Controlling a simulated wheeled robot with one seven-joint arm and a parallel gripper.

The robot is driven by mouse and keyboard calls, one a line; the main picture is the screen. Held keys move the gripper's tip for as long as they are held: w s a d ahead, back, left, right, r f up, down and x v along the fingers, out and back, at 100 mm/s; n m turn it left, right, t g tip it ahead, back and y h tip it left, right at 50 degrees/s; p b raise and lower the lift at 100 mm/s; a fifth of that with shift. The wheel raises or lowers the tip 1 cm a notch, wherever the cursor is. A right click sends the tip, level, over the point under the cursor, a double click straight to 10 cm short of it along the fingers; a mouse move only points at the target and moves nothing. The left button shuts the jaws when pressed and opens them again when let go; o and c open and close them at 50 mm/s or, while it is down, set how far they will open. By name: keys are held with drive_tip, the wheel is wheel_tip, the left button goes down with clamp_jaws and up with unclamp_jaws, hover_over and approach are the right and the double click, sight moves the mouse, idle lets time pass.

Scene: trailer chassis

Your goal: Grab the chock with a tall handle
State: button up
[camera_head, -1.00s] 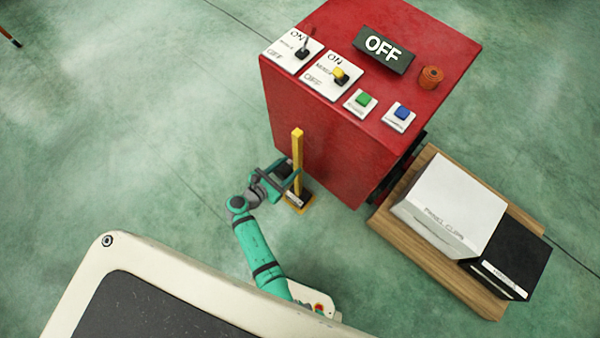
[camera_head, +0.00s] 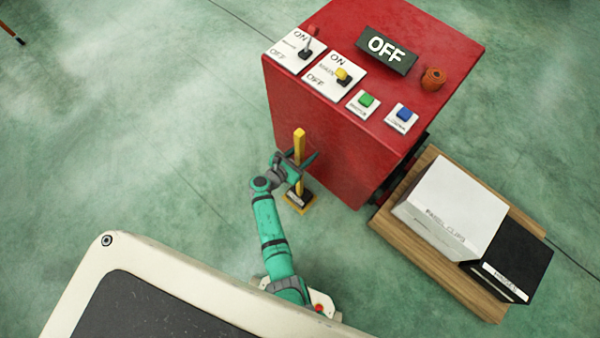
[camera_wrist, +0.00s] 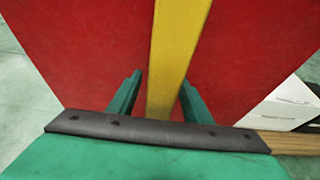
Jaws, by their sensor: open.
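The chock (camera_head: 299,202) stands on the floor against the near side of the red cabinet, with its dark, yellow-edged base low down. Its tall yellow handle (camera_head: 299,143) rises upright from the base. My gripper (camera_head: 303,168) is at the handle, part of the way up. In the wrist view, the yellow handle (camera_wrist: 178,50) runs between the two teal fingers of my gripper (camera_wrist: 158,95). The fingers are open, one on each side of the handle, with a gap visible at the left finger. The chock's base is hidden in the wrist view.
The red cabinet (camera_head: 330,140) stands right behind the handle, with switches, buttons and an OFF sign (camera_head: 387,50) on top. A wooden pallet (camera_head: 425,240) at right holds a white box (camera_head: 450,205) and a black box (camera_head: 508,265).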

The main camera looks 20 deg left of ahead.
drive_tip(key=shift+w+f, duration=0.1)
clamp_jaws()
drive_tip(key=shift+d, duration=0.1)
drive_tip(key=shift+a, duration=0.2)
drive_tip(key=shift+d, duration=0.1)
idle(1.0)
